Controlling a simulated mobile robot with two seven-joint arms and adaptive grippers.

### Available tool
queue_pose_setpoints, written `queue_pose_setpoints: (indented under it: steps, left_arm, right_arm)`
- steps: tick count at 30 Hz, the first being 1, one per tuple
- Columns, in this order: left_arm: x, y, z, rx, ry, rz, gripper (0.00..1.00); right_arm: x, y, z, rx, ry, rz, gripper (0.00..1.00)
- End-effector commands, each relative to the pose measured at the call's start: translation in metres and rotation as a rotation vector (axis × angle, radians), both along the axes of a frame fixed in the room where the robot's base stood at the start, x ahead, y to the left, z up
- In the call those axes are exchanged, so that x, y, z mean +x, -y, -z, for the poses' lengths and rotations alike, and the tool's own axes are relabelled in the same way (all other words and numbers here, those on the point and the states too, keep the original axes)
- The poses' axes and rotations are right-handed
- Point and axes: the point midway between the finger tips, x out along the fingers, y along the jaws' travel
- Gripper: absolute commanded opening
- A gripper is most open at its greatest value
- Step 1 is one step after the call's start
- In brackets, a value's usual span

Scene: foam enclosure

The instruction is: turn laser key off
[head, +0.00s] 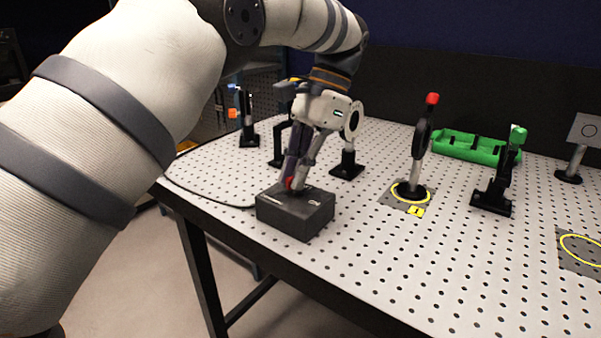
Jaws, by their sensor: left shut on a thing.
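A dark grey box (295,212), the laser key unit, sits near the left front edge of the perforated table. A small red part, the key (289,184), shows on its top face. My left gripper (295,187) points down onto the top of the box, with its fingers closed around the red key. The fingers hide much of the key, and I cannot tell which way it is turned. My right gripper is not in view.
The white perforated table (465,270) has clear room at the front right. A red-topped post (420,150) stands on a yellow-ringed pad. A green-topped post (503,175), a green tray (465,147) and black-based mounts (347,166) stand behind. A black cable (205,199) runs left of the box.

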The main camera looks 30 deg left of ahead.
Motion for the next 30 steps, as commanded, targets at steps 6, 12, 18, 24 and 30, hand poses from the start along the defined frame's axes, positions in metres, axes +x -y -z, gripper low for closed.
queue_pose_setpoints:
  steps: [6, 12, 18, 24, 30]
  left_arm:
    - [0.0007, -0.0012, 0.001, 0.0, -0.001, -0.166, 0.0]
    - [0.0007, -0.0017, 0.0006, -0.002, 0.0, -0.277, 0.0]
    - [0.0006, -0.0019, 0.0002, 0.0, 0.0, -0.341, 0.0]
    - [0.0005, -0.0021, 0.0, -0.001, 0.0, -0.367, 0.0]
    - [0.0005, -0.0021, 0.0, 0.0, 0.0, -0.373, 0.0]
  right_arm:
    - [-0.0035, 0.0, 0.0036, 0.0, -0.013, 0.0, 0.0]
    - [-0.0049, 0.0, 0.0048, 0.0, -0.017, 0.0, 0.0]
    - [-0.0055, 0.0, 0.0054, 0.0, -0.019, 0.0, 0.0]
    - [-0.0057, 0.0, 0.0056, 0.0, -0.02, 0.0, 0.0]
    - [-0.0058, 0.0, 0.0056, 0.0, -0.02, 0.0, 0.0]
